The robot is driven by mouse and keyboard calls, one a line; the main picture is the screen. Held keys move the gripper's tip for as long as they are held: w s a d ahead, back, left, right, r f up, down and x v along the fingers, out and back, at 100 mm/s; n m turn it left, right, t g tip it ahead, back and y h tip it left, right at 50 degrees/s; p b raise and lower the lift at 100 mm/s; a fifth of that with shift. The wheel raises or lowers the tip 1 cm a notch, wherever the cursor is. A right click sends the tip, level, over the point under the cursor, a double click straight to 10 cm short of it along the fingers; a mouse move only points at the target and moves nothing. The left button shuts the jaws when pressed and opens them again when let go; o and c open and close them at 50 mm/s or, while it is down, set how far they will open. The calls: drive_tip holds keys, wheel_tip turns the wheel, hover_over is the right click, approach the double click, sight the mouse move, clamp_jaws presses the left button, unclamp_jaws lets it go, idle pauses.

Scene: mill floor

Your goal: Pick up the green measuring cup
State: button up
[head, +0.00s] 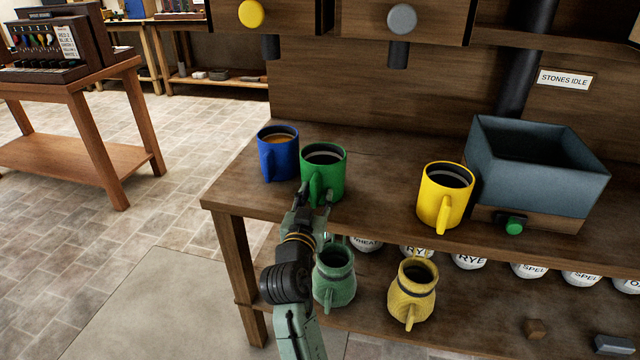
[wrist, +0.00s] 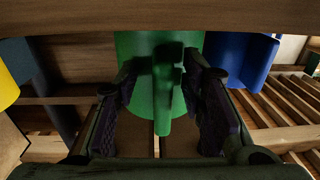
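The green measuring cup (head: 327,168) stands upright on the wooden bench top, close beside the blue cup (head: 277,155). Its handle faces my arm. My gripper (head: 313,200) is at the front of the green cup, by its handle. In the wrist view, the open fingers of my gripper (wrist: 162,108) stand on either side of the green cup's handle (wrist: 163,95), with gaps visible between handle and finger pads. In the head view, my gripper partly hides the lower handle.
A yellow cup (head: 444,194) and a grey-blue bin (head: 540,180) stand to the right on the bench. A green jug (head: 335,278) and a yellow jug (head: 412,292) are on the lower shelf. The bench between the green and yellow cups is clear.

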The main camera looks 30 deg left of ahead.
clamp_jaws()
idle(0.7)
